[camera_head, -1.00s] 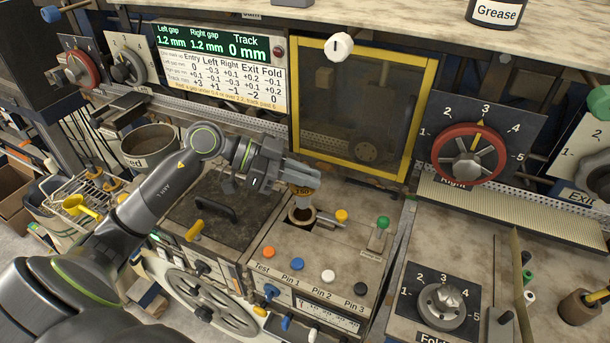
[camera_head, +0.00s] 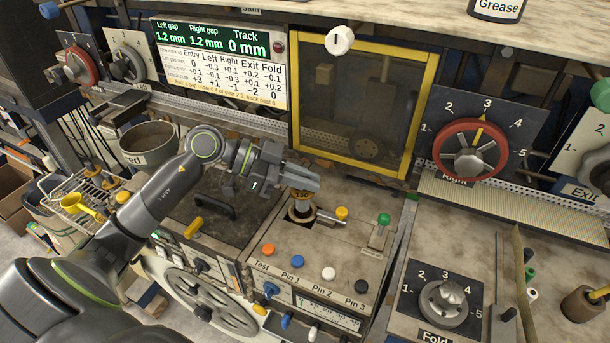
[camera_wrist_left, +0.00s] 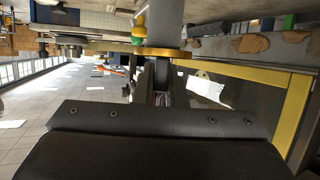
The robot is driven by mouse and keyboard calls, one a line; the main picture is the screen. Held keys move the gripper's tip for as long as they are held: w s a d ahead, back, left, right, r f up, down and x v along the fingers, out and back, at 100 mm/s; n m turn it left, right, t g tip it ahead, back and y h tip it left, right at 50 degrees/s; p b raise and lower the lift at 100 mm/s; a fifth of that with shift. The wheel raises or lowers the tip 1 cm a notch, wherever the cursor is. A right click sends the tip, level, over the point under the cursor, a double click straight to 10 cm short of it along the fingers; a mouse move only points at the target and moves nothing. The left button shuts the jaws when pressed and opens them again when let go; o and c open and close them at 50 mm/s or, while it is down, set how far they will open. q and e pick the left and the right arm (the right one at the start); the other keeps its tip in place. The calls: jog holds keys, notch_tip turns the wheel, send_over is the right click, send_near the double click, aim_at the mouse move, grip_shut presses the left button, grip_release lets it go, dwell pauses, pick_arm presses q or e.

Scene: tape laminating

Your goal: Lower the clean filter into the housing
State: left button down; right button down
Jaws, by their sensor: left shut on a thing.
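The filter hangs upright from the fingertips. Its lower end is at the round brown-rimmed housing opening (camera_head: 291,217) in the control panel, and seems to be inside it; the exact depth is hidden. The yellow band stays above the rim. In the left wrist view the filter (camera_wrist_left: 166,22) shows as a grey cylinder with a gold flange close to the fingers. My right gripper is not in view.
A yellow knob (camera_head: 341,213) with a metal rod sits right beside the housing. A green-topped lever (camera_head: 383,220) and several coloured buttons are on the same panel. A yellow-framed window (camera_head: 365,100) stands behind. A black handle (camera_head: 215,206) is on the dark lid to the left.

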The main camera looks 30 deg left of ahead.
aim_at(293, 191)
pick_arm(q)
jog(key=shift+f, duration=0.25)
jog(key=shift+s+d+f+b, duration=0.1)
jog(key=shift+f+b, duration=0.5)
jog(key=shift+f, duration=0.45)
jog(key=shift+w+f, duration=0.25)
jog(key=shift+f, duration=0.05)
jog(key=shift+r, duration=0.15)
jog(key=shift+s+f+b, duration=0.15)
jog(key=shift+f+b, duration=0.15)
jog(key=shift+f, duration=0.35)
jog(key=shift+s+f, duration=0.15)
jog(key=shift+f, duration=0.35)
jog(key=shift+f, duration=0.1)
